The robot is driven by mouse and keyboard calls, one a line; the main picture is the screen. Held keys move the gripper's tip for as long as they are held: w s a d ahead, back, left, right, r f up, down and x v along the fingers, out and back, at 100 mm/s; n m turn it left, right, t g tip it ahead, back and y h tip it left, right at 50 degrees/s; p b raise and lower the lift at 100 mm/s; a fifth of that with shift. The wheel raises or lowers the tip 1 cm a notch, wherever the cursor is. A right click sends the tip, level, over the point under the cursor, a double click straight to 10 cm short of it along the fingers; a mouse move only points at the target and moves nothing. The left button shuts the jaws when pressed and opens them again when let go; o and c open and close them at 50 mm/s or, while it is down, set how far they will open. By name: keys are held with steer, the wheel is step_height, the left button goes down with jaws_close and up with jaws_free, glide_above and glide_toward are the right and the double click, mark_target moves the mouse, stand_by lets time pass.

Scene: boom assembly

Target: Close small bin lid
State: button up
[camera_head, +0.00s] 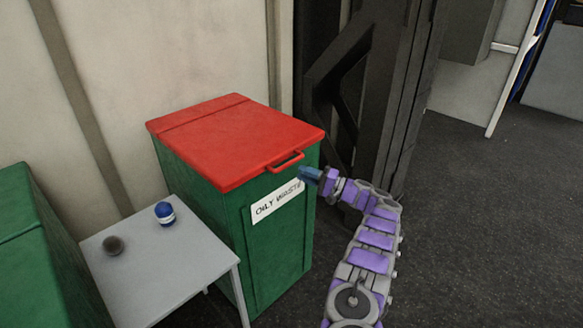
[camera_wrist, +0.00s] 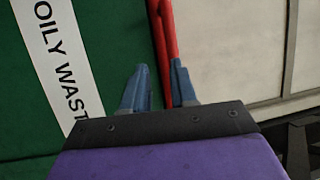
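The green bin (camera_head: 283,250) has a red lid (camera_head: 230,140) that lies flat on its top, looking shut. A red handle (camera_head: 285,163) sticks out from the lid's front edge. The white label (camera_head: 277,203) on the bin's front reads "OILY WASTE"; it also shows in the wrist view (camera_wrist: 58,55). My gripper (camera_head: 306,174) is at the bin's front, just below and right of the handle. In the wrist view my gripper (camera_wrist: 159,66) has its blue fingers apart, with the red lid edge (camera_wrist: 163,40) running down by the right finger. Whether they touch is unclear.
A small grey table (camera_head: 150,275) stands left of the bin, with a blue-and-white can (camera_head: 164,212) and a dark round object (camera_head: 113,245) on it. Another green bin (camera_head: 40,270) is at the far left. A dark frame (camera_head: 375,90) stands behind. Floor (camera_head: 480,220) at right is clear.

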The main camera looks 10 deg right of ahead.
steer(key=p+v, duration=0.1)
steer(key=v, duration=1)
steer(key=shift+r+p, duration=0.25)
steer(key=shift+p, duration=0.05)
steer(key=shift+s, duration=0.15)
